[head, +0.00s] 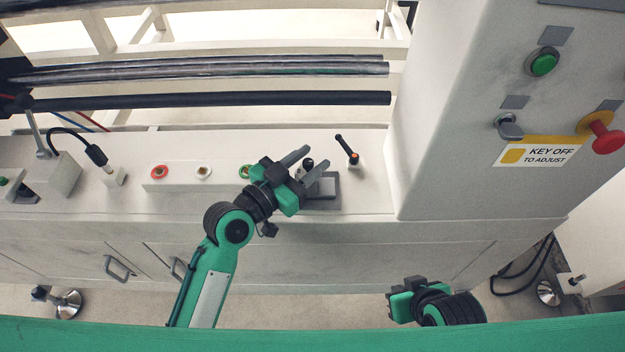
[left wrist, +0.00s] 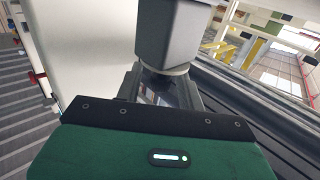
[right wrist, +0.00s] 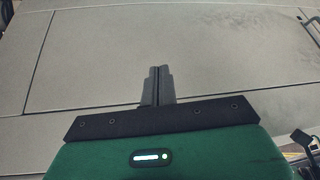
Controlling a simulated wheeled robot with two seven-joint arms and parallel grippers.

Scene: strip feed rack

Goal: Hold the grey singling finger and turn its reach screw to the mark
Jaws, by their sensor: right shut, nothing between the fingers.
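A grey block (head: 326,186), which looks like the grey singling finger, stands on the white ledge near the cabinet. A small dark knob (head: 308,163) is beside it, perhaps the reach screw; no mark can be made out. My left gripper (head: 301,164) is open, its two fingers apart around the knob's place in the picture; contact cannot be told. In the left wrist view a dark grey block with a pale collar (left wrist: 165,69) stands just beyond the fingers. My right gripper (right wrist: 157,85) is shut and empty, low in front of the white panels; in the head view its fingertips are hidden.
A black lever with an orange part (head: 354,158) stands right of the block. The tall cabinet (head: 460,110) with a red knob (head: 606,134) blocks the right. Dark rollers (head: 230,99) run behind.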

